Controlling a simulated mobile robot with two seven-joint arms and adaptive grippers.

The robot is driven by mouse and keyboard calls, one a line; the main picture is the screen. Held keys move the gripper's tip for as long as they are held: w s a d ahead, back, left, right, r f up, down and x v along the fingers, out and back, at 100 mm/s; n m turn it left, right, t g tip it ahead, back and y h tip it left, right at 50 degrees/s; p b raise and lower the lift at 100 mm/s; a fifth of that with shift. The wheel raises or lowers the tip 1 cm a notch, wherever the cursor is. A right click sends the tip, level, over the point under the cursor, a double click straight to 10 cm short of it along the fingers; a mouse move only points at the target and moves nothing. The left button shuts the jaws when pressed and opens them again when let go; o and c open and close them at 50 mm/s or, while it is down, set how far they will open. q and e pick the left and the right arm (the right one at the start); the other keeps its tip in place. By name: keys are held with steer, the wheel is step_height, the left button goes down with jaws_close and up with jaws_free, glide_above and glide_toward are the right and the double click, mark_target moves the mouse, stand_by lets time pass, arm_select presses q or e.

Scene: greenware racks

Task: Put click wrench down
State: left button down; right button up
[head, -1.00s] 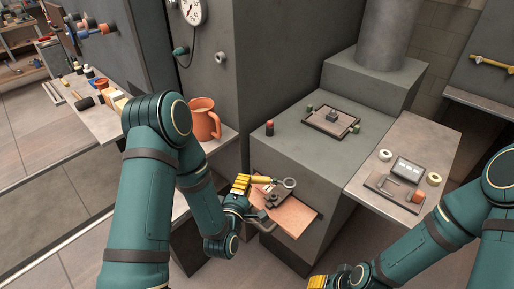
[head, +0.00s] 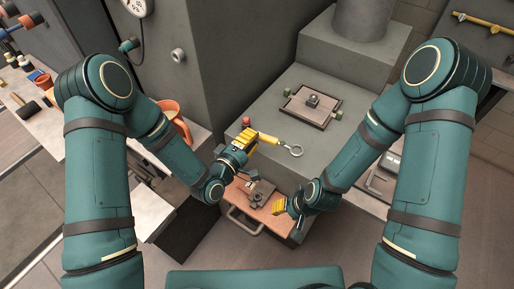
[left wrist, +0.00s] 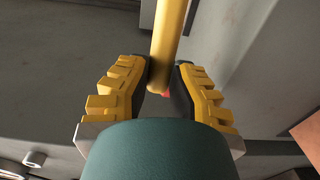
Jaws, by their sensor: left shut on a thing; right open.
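The click wrench has a yellow handle (head: 266,138) and a grey ring end (head: 296,151). My left gripper (head: 246,141) is shut on the handle, with the ring pointing right, near the front edge of the grey block top; whether it touches cannot be told. In the left wrist view the yellow handle (left wrist: 172,35) runs between the two ribbed yellow fingers (left wrist: 160,88). My right gripper (head: 281,207) is open and empty, low over the right part of the pulled-out drawer.
The drawer (head: 240,205) has a copper-coloured floor and holds a grey metal part (head: 260,191). The block top (head: 270,105) carries a dark tray (head: 313,105) and a red-topped knob (head: 246,121). An orange jug (head: 172,112) stands on the left bench, partly behind my left arm.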

arm_select(q)
steer(key=shift+f, duration=2.9)
steer(key=shift+b, duration=0.35)
steer(key=shift+f, duration=0.2)
steer(key=c, duration=1)
jaws_free()
